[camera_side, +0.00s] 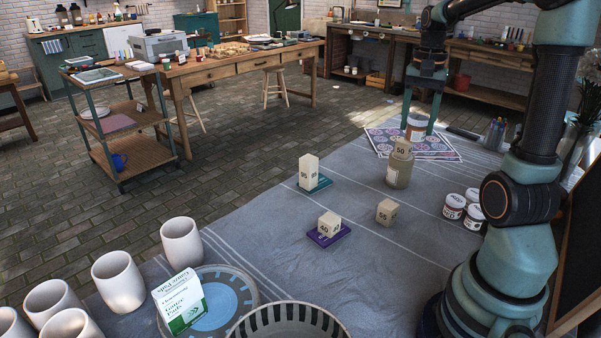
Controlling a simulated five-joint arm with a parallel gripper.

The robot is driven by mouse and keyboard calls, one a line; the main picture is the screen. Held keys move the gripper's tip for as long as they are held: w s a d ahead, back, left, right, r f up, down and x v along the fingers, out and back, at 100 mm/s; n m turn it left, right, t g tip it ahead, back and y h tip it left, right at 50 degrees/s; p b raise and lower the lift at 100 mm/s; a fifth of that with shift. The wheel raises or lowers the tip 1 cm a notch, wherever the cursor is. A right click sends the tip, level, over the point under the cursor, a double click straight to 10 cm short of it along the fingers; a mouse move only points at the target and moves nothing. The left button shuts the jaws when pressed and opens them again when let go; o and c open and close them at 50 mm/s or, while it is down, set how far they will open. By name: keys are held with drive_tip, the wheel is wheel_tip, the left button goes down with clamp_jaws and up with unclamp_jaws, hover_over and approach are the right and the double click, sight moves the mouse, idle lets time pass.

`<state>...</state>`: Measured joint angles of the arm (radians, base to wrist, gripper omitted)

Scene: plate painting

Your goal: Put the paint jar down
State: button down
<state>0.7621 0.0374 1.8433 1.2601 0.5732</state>
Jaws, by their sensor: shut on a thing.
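My gripper (417,115) points down at the far right part of the table, its two teal fingers shut on a paint jar (416,127). Several other white paint jars with red labels (454,207) stand grouped on the cloth near my arm's base.
Numbered blocks (387,212) stand mid-table. A pencil cup (495,134) is at right. A plate (246,287), a bowl (330,323), a carton (180,301) and white cups (181,243) fill the near left.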

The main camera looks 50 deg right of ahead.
drive_tip(key=w+a+n, duration=0.4)
drive_tip(key=w+a, duration=0.2)
drive_tip(key=w, duration=0.3)
drive_tip(key=w+a+n, duration=0.4)
drive_tip(key=w+a, duration=0.2)
drive_tip(key=w, duration=0.3)
drive_tip(key=w+a+f+n, duration=0.1)
drive_tip(key=w+a+n, duration=0.35)
drive_tip(key=a, duration=0.55)
drive_tip(key=w+a+f+n, duration=0.1)
drive_tip(key=w+a+n, duration=0.3)
drive_tip(key=a, duration=0.5)
drive_tip(key=shift+m, duration=0.55)
drive_tip(key=f, duration=1.9)
drive_tip(key=shift+w+a+f, duration=0.15)
drive_tip(key=shift+w+f, duration=0.05)
drive_tip(key=shift+w, duration=0.05)
drive_tip(key=shift+f, duration=0.1)
drive_tip(key=shift+c, duration=0.9)
unclamp_jaws()
